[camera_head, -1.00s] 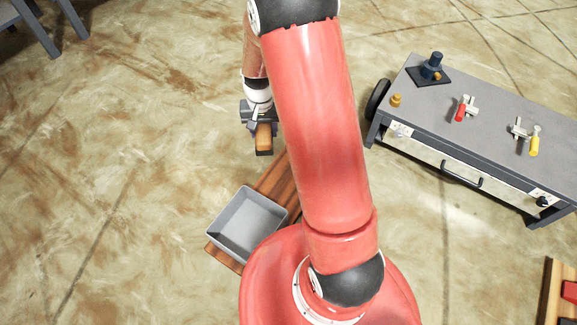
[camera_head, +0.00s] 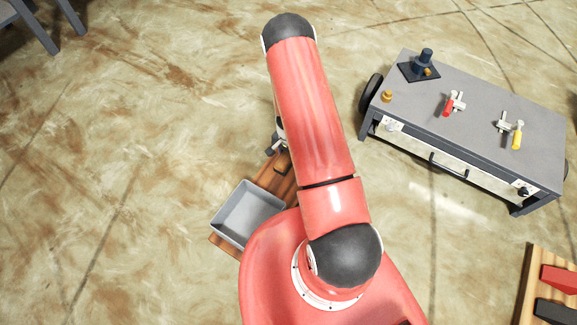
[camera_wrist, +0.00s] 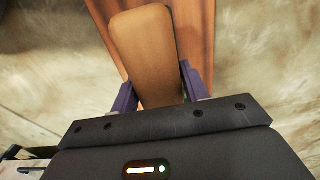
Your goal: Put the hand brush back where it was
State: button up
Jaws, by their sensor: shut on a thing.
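The hand brush shows as a tan wooden block (camera_wrist: 147,45) in the wrist view, between the two purple fingers of my gripper (camera_wrist: 157,88). My gripper is shut on it. In the head view my arm hides most of the gripper, and only a small part of the brush (camera_head: 283,162) shows, over the upper end of a brown wooden board (camera_head: 276,179). The board also shows behind the brush in the wrist view (camera_wrist: 194,30). I cannot tell whether the brush touches the board. Its bristles are hidden.
A grey tray (camera_head: 248,212) sits on the lower part of the board, close to the brush. A grey workbench (camera_head: 478,110) with clamps and a drawer stands at right. A wooden rack (camera_head: 533,285) with red and black items is at lower right.

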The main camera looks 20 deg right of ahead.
aim_at(289, 166)
notch_tip(289, 166, down, 8)
jog(key=shift+r, duration=0.25)
jog(key=shift+f+b, duration=0.1)
jog(key=shift+b, duration=0.3)
jog(key=o, duration=0.9)
